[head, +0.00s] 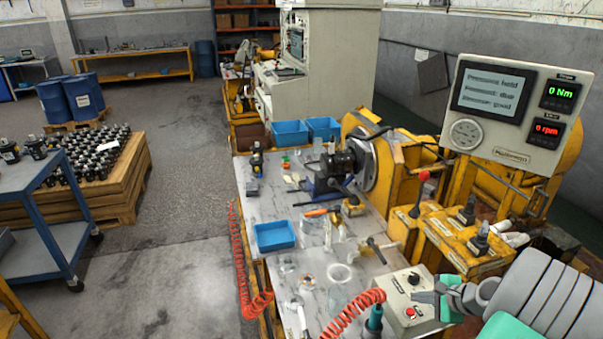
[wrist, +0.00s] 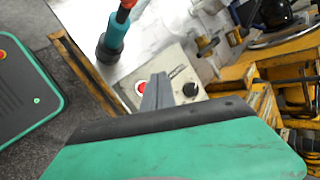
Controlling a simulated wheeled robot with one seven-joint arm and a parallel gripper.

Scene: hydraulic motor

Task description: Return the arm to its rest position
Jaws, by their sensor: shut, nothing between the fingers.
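My gripper (head: 427,297) is at the lower right in the head view, over the grey control box (head: 419,318) at the front of the workbench. Its fingers are together with nothing between them. In the wrist view the closed fingers (wrist: 155,92) show in front of the control box (wrist: 172,70), beside its red button (wrist: 141,88) and black knob (wrist: 190,90). Whether the fingers touch the box cannot be told. My grey and green arm reaches in from the right edge in the head view.
A teal tool (wrist: 112,40) with a red coiled hose stands left of the box. A hydraulic motor (head: 335,165) sits at the yellow test stand (head: 400,165). Blue bins (head: 274,236) lie on the bench.

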